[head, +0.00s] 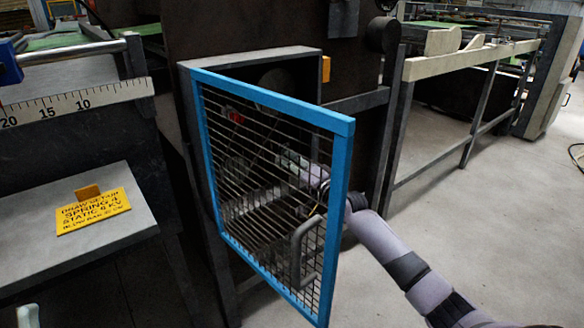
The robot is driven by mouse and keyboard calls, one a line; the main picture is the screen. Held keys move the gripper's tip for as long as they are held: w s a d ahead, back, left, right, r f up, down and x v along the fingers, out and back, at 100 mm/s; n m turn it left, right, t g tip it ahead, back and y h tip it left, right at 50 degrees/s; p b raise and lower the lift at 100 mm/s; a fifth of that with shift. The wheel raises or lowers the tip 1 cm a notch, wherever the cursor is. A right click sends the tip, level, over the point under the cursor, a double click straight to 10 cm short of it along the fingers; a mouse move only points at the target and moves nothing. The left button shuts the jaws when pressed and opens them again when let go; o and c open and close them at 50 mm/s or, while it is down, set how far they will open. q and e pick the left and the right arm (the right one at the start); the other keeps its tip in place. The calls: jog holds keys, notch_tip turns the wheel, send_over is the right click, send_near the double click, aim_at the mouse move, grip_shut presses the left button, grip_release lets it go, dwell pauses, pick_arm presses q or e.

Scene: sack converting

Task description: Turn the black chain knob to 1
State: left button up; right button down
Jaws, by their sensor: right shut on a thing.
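A blue-framed wire mesh door (340,200) stands swung out in front of an open grey cabinet (255,56). My right arm comes in from the lower right and passes behind the door's right edge. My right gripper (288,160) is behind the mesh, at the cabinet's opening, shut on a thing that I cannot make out. I cannot pick out the black chain knob or its marks through the mesh. A red part (235,117) shows inside the cabinet, left of and above the gripper.
A grey bent handle (300,255) shows low at the door, close to my right forearm. A grey shelf with a yellow sign (92,210) and a ruler (80,101) are at the left.

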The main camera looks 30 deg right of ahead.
jog(key=shift+f+n, duration=0.1)
jog(key=shift+n, duration=2.5)
pick_arm(q)
jog(key=shift+w, duration=0.1)
pick_arm(e)
jog(key=shift+n+y, duration=0.3)
pick_arm(q)
jog(key=shift+f, duration=0.1)
pick_arm(e)
jog(key=c, duration=1.4)
grip_release()
jog(key=shift+o, duration=0.2)
jog(key=shift+s, duration=0.1)
